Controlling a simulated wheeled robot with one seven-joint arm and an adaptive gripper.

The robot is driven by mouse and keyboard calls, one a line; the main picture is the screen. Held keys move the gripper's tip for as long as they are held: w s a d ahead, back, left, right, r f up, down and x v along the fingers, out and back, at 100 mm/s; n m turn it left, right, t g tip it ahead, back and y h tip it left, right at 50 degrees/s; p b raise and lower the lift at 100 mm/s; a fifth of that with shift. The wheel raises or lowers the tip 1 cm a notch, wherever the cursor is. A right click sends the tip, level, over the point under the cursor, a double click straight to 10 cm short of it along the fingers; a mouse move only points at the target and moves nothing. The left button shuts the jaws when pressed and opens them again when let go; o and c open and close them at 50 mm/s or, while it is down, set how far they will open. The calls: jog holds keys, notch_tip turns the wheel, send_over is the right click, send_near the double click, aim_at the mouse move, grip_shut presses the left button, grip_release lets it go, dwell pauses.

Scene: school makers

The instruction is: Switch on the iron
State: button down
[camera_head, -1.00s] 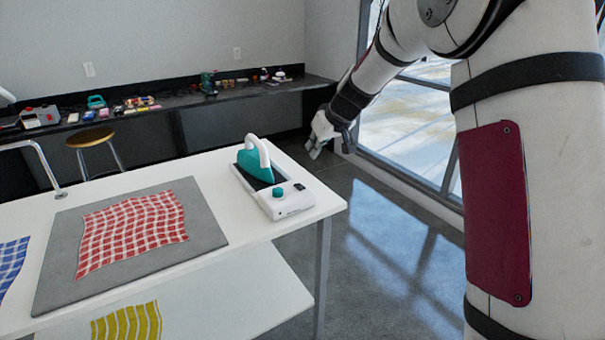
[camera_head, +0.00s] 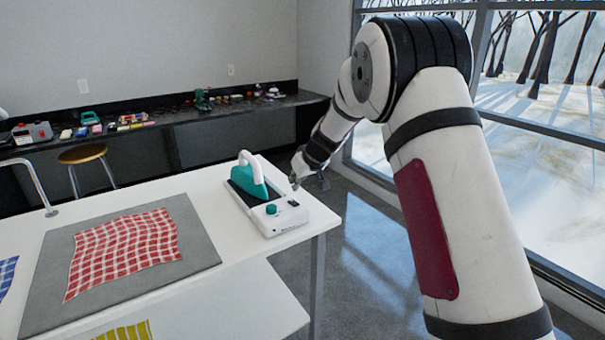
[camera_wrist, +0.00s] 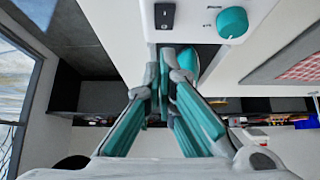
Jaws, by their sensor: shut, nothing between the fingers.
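The teal and white iron (camera_head: 247,180) rests on its white and black base station (camera_head: 285,220) on the white table. A teal knob (camera_head: 271,209) and a small black switch (camera_head: 293,203) are on the station's front part. In the wrist view, the black switch (camera_wrist: 164,16) and teal knob (camera_wrist: 232,22) show close up at the top. My gripper (camera_head: 297,184) is beside the station's right edge, close to the switch. In the wrist view my gripper (camera_wrist: 163,55) is shut and empty, its tips just short of the switch; contact cannot be told. The iron is mostly hidden behind the fingers there.
A grey mat (camera_head: 195,243) with a red checked cloth (camera_head: 125,248) lies left of the station on the table (camera_head: 215,178). A metal tube (camera_head: 42,180) stands at the left. Floor is clear right of the table; windows are beyond.

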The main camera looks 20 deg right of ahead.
aim_at(291, 200)
jog(key=shift+s+d+f, duration=0.1)
jog(key=shift+s+f, duration=0.05)
jog(key=shift+f, duration=0.8)
jog(key=shift+s+f, duration=0.1)
jog(key=shift+f, duration=0.85)
jog(key=b, duration=0.1)
jog(key=f+b, duration=0.1)
jog(key=b, duration=0.1)
jog(key=shift+s+d+f, duration=0.15)
jog(key=shift+s+f, duration=0.05)
jog(key=shift+f, duration=0.05)
jog(key=shift+s+r, duration=0.1)
jog(key=shift+r, duration=0.1)
jog(key=shift+w+a+r, duration=0.15)
jog(key=shift+w, duration=0.2)
jog(key=shift+w+a+r, duration=0.15)
jog(key=shift+w, duration=0.2)
jog(key=shift+r, duration=0.1)
